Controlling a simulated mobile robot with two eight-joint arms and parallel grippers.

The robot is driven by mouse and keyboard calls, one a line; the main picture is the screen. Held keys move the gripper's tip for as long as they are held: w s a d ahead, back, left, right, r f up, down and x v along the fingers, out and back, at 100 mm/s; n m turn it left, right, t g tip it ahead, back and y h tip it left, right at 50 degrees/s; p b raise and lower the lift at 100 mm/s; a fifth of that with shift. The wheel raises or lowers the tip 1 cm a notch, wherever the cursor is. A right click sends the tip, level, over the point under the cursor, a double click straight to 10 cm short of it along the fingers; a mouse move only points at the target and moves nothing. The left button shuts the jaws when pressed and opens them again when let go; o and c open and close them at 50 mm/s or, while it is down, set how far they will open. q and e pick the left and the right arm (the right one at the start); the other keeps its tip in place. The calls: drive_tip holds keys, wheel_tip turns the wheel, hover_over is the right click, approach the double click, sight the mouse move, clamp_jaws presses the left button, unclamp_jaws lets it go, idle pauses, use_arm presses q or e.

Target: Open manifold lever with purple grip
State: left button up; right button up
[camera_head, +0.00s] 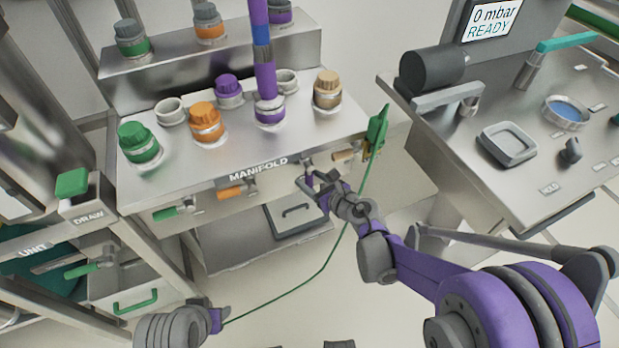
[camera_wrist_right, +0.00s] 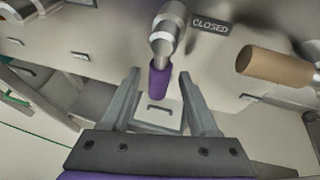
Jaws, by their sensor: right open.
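The manifold (camera_head: 200,180) is a metal bench front with a row of levers under its label. The lever with the purple grip (camera_wrist_right: 159,80) hangs from a metal stem in the right wrist view, with a CLOSED label (camera_wrist_right: 210,25) beside it. My right gripper (camera_wrist_right: 161,73) is open, with one finger on each side of the purple grip and visible gaps between. In the head view my right gripper (camera_head: 311,180) is at the manifold front and hides most of this lever. My left gripper (camera_head: 217,318) is low at the bottom left; its fingers are unclear.
A tan-grip lever (camera_wrist_right: 280,62) is to the right of the purple one. Orange-grip (camera_head: 230,192) and green-grip (camera_head: 166,213) levers are to the left. A green cable (camera_head: 322,268) runs below the manifold. A handled grey panel (camera_head: 298,220) lies beneath.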

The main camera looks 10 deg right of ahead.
drive_tip(key=p+v, duration=0.1)
drive_tip(key=v, duration=0.8)
drive_tip(key=shift+s+d+r+p, duration=0.15)
drive_tip(key=shift+s+p, duration=0.05)
drive_tip(key=shift+p, duration=0.15)
